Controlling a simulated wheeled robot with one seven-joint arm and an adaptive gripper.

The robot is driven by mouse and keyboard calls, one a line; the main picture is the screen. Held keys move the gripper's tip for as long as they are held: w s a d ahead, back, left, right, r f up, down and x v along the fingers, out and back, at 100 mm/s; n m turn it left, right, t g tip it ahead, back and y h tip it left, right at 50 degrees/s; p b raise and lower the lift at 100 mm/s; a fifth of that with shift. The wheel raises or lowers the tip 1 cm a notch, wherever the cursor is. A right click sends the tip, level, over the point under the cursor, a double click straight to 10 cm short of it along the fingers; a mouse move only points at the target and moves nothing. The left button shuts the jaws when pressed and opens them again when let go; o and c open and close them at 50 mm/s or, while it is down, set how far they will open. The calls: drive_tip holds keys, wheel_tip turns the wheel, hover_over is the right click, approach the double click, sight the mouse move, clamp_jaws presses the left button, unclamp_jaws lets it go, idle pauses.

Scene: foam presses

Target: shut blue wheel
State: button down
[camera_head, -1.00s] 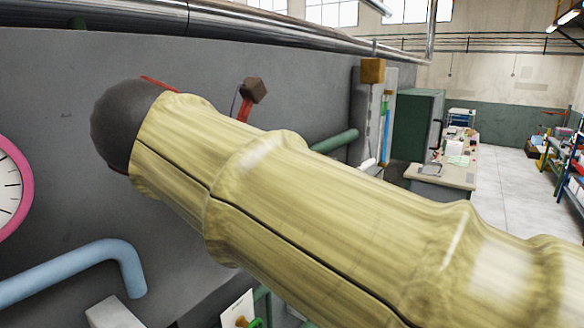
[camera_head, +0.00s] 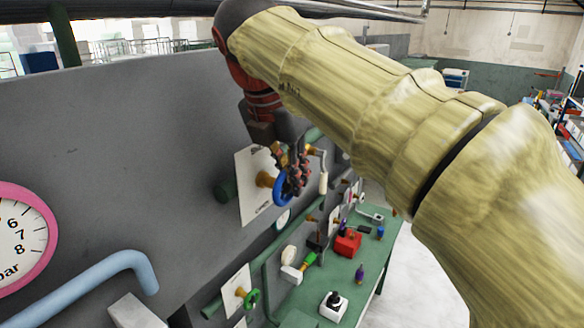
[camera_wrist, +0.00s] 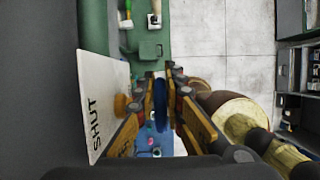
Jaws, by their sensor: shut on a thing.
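The blue wheel (camera_head: 280,188) stands out from a white plate (camera_head: 250,205) on the grey wall panel, on a brass-coloured stem (camera_head: 264,179). My gripper (camera_head: 299,172) is at the wheel's right side and is shut on it, covering part of its rim. In the wrist view the wheel (camera_wrist: 160,103) shows edge-on as a thin blue strip between the two fingers of my gripper (camera_wrist: 161,82). The plate (camera_wrist: 104,75) there reads SHUT. How far the wheel is turned cannot be told.
A green wheel (camera_head: 252,298) on another plate sits lower down. A pink-rimmed gauge (camera_head: 52,235) and a light blue pipe (camera_head: 85,277) are at the left. A green bench (camera_head: 375,240) holds a red box (camera_head: 347,242). Pale floor lies clear at the right.

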sight(281, 174)
drive_tip(key=shift+y, duration=0.3)
drive_tip(key=c, duration=1.9)
unclamp_jaws()
drive_tip(key=v, duration=1.2)
drive_tip(key=shift+w, duration=0.2)
